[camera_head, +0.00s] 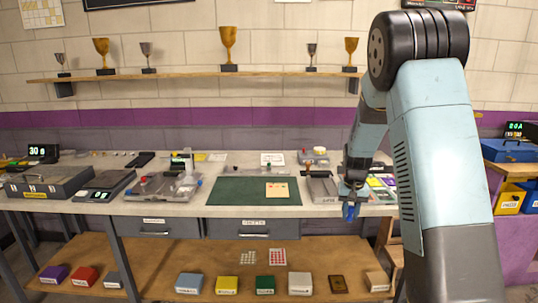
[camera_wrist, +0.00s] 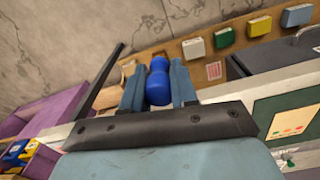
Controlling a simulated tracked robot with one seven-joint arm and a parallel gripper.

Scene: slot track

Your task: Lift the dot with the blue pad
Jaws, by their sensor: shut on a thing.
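My gripper (camera_wrist: 156,72) is shut on a blue pad tool (camera_wrist: 158,84), which has a rounded, waisted shape and sits between the two fingers. In the head view my gripper (camera_head: 352,194) hangs at the bench's front edge, right of the green mat, with the blue tool (camera_head: 350,211) pointing down. A cream card (camera_head: 277,190) with small coloured dots lies on the right part of the green mat (camera_head: 232,190). The card (camera_wrist: 290,123) also shows at the right of the wrist view. The blue tool is apart from the card and its dots.
A grey tray (camera_head: 322,189) stands between the mat and my gripper. A clear-topped case (camera_head: 165,186) and dark scales (camera_head: 103,187) stand to the left. Several coloured boxes and two dotted sheets lie on the lower shelf (camera_head: 215,262). The mat's left part is clear.

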